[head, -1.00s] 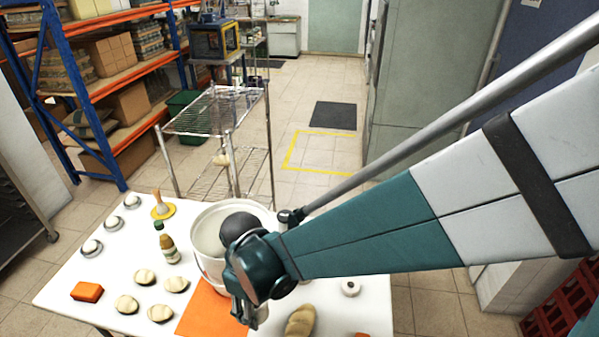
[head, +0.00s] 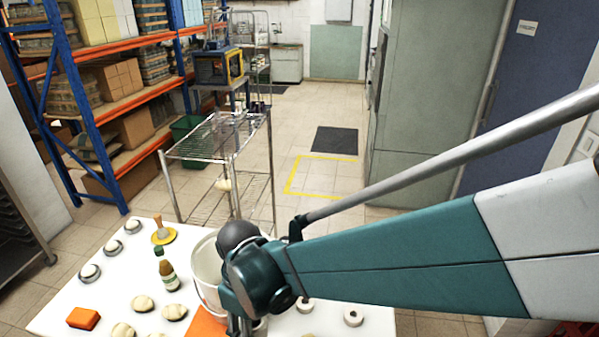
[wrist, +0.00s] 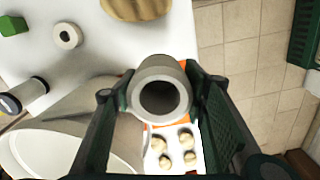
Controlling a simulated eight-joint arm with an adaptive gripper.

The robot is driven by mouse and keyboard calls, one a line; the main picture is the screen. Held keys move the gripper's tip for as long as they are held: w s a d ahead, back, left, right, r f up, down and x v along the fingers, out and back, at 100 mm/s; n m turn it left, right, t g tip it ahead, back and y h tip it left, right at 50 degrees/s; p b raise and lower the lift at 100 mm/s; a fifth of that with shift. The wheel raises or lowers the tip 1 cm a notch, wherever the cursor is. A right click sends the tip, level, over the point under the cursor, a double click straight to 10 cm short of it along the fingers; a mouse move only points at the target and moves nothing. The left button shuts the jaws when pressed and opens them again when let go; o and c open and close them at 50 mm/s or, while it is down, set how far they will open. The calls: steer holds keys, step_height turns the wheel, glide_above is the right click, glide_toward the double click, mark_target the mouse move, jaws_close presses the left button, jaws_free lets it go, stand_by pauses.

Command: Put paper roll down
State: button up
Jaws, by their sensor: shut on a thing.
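The paper roll (wrist: 160,70) is a pale, hollow cylinder; its dark open end faces the camera in the wrist view. My gripper (wrist: 150,88) is shut on it, one finger on each side. In the head view my gripper (head: 240,325) is beside the white bucket (head: 207,265), low over the white table (head: 65,310), and my arm hides most of the roll. The orange mat (head: 205,322) is just below. I cannot tell whether the roll touches a surface.
The bucket (wrist: 60,130) is close left in the wrist view.

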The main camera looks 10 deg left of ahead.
step_height(320, 180, up, 14)
steer(key=w+a+n+p, duration=0.1)
steer(key=w+a+p, duration=0.1)
steer(key=w+a, duration=0.55)
steer(key=w+a+p, duration=0.2)
steer(key=w+a, duration=0.3)
steer(key=w, duration=0.6)
step_height(320, 180, down, 18)
steer(key=shift+d+h, duration=0.2)
steer(key=shift+h, duration=0.1)
steer(key=shift+w, duration=0.1)
steer(key=shift+f+b, duration=0.65)
steer(key=shift+f, duration=2.4)
steer(key=shift+f, duration=0.1)
steer(key=shift+f+b, duration=0.35)
steer(key=shift+f, duration=1.4)
steer(key=shift+f, duration=0.15)
